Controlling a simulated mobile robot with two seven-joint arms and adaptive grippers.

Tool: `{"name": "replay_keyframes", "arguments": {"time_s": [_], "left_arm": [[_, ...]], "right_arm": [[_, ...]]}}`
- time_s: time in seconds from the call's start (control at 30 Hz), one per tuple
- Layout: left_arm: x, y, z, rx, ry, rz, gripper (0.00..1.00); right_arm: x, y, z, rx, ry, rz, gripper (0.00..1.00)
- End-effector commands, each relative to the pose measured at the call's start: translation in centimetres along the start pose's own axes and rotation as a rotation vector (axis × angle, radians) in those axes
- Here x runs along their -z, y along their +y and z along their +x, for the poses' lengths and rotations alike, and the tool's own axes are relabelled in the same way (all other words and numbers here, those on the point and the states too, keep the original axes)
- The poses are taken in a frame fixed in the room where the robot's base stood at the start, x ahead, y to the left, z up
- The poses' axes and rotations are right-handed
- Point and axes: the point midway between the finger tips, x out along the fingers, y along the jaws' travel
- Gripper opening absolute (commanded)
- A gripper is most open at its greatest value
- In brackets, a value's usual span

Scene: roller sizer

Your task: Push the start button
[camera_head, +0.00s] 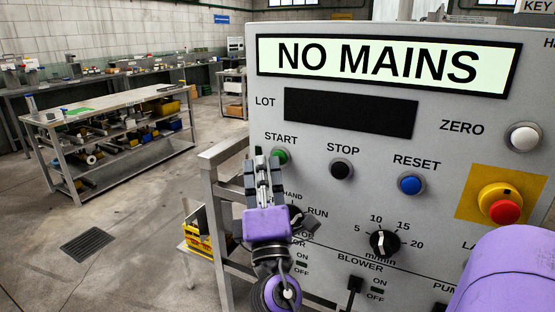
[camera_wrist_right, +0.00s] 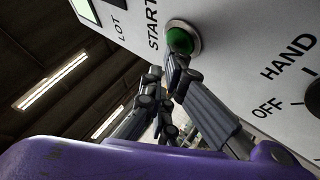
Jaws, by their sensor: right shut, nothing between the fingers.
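The green start button (camera_head: 280,156) sits under the word START on the grey control panel (camera_head: 330,195). My right gripper (camera_head: 262,160) is shut and empty, with its fingertips just left of and close to the button in the head view. In the right wrist view, the green button (camera_wrist_right: 181,40) sits in a metal ring, and the shut fingertips (camera_wrist_right: 175,65) are at its lower edge. I cannot tell whether they touch it or whether it is pressed in. The display (camera_head: 385,62) reads NO MAINS. My left gripper is not in view.
Beside it are the black stop button (camera_head: 341,169), blue reset button (camera_head: 411,184), white zero button (camera_head: 523,137) and red emergency button (camera_head: 503,210). Selector knobs and switches lie below. A metal rail (camera_head: 218,215) stands left of the panel. Open floor and benches (camera_head: 110,97) lie farther left.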

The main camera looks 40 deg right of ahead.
Motion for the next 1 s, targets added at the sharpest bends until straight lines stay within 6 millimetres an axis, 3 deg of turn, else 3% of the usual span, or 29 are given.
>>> {"name": "replay_keyframes", "arguments": {"time_s": [0.43,1.0], "left_arm": [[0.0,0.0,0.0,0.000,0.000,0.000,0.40],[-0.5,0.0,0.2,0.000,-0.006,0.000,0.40]], "right_arm": [[-0.1,-0.1,0.1,0.000,-0.001,-0.001,0.00],[0.8,0.8,-1.2,0.000,-0.001,-0.001,0.00]]}}
